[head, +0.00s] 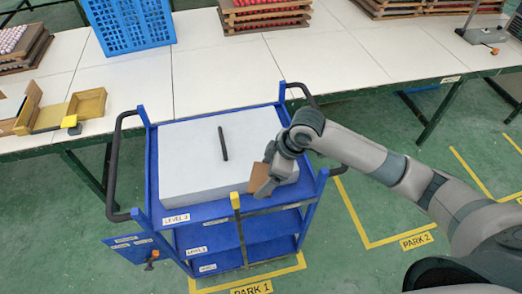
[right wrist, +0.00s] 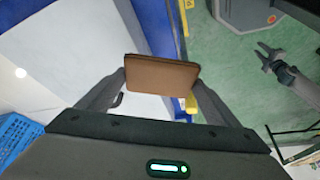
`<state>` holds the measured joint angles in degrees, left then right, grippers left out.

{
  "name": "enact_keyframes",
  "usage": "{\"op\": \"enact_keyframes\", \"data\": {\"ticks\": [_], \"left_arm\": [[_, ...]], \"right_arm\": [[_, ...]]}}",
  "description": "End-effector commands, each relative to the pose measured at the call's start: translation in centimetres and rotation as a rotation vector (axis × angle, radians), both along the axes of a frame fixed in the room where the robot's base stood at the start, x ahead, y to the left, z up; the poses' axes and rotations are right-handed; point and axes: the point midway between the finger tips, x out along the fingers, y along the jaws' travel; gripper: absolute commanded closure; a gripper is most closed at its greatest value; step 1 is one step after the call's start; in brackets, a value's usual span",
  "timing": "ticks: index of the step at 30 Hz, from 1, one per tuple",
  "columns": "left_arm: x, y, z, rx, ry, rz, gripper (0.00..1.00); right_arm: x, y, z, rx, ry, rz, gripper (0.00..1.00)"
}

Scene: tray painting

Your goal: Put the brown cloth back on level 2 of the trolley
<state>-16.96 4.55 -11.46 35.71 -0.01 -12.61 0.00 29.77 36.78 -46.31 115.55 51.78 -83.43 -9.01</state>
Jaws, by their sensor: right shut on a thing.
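My right gripper (head: 262,182) is shut on the brown cloth (head: 258,174), a small folded piece. In the right wrist view the cloth (right wrist: 162,75) sits between both fingers. The blue trolley (head: 140,182) has labelled levels; the level 2 shelf (head: 215,238) is below the top, its inside partly hidden. My left gripper (right wrist: 268,58) shows in the right wrist view, open and empty, away from the trolley.
A large pale block (head: 195,155) with a black stick (head: 223,143) on it fills most of the trolley's top. Behind is a white table (head: 215,75) with a blue crate (head: 128,22).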

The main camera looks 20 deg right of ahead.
Motion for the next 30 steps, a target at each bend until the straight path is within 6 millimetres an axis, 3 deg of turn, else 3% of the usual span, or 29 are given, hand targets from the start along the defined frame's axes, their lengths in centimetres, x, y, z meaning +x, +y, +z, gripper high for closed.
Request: {"op": "enact_keyframes", "data": {"ticks": [8, 17, 22, 30], "left_arm": [[-0.3, 0.0, -0.1, 0.001, 0.004, 0.000, 0.69], [-0.7, 0.0, -1.7, 0.001, 0.009, 0.000, 0.69], [-0.7, 0.0, -5.5, 0.001, 0.009, 0.000, 0.69], [-0.7, 0.1, -11.6, 0.001, 0.009, 0.000, 0.69]], "right_arm": [[-2.9, -1.1, -0.3, 0.001, 0.002, -0.235, 0.36], [-6.9, -3.5, -0.8, 0.001, 0.000, -0.688, 0.36], [-8.8, -5.0, -3.4, 0.002, 0.000, -0.947, 0.36], [-9.9, -5.9, -9.0, 0.000, 0.001, -1.084, 0.36]]}}
